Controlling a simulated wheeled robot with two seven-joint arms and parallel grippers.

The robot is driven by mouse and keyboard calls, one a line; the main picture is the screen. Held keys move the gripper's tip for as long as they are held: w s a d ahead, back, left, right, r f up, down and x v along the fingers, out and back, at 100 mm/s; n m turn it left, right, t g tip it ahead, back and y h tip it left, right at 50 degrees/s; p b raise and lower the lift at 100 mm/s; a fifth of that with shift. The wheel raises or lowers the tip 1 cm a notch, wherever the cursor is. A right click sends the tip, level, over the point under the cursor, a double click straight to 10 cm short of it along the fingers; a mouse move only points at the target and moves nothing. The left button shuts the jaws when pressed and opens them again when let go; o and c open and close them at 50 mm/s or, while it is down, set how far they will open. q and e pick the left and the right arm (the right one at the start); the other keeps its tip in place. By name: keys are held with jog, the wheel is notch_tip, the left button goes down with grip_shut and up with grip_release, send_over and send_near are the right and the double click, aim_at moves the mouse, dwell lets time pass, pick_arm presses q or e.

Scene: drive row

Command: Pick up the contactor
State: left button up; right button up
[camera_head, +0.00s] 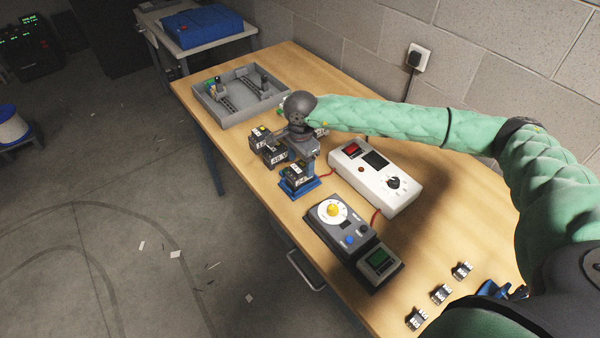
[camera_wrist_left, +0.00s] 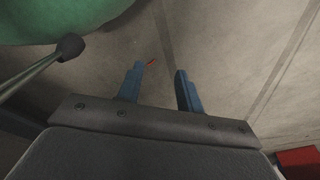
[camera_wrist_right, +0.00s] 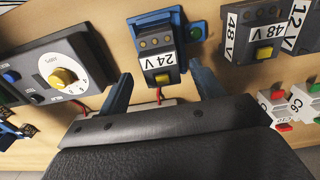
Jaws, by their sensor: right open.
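The contactor (camera_wrist_right: 156,42) is a dark block with a yellow button and a white "24 V" label. It sits on a blue base (camera_wrist_right: 196,32) with a green spot. In the head view a dark block (camera_head: 295,176) stands on a blue base (camera_head: 301,191) beneath my right gripper (camera_head: 303,163). In the right wrist view my right gripper (camera_wrist_right: 160,80) is open, with the contactor ahead between its blue fingers. Contact is not clear. My left gripper (camera_wrist_left: 158,85) is open and empty over bare floor.
Dark blocks marked 48 V (camera_wrist_right: 254,40) and 12 V (camera_wrist_right: 297,22) stand nearby. A grey tray (camera_head: 218,117) lies at the far end. A white meter box (camera_head: 375,178) and a dial unit (camera_head: 336,232) flank the blue base. Small terminals (camera_head: 440,293) lie at the near end.

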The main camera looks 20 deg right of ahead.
aim_at(300, 166)
notch_tip(300, 166, down, 4)
jog(key=p, duration=0.3)
jog(key=shift+a, duration=0.1)
pick_arm(q)
jog(key=s+a+f, duration=0.2)
jog(key=s, duration=0.5)
jog(key=shift+s, duration=0.4)
pick_arm(e)
jog(key=shift+f, duration=0.35)
pick_arm(q)
jog(key=shift+d, duration=0.15)
pick_arm(e)
jog(key=c, duration=1.3)
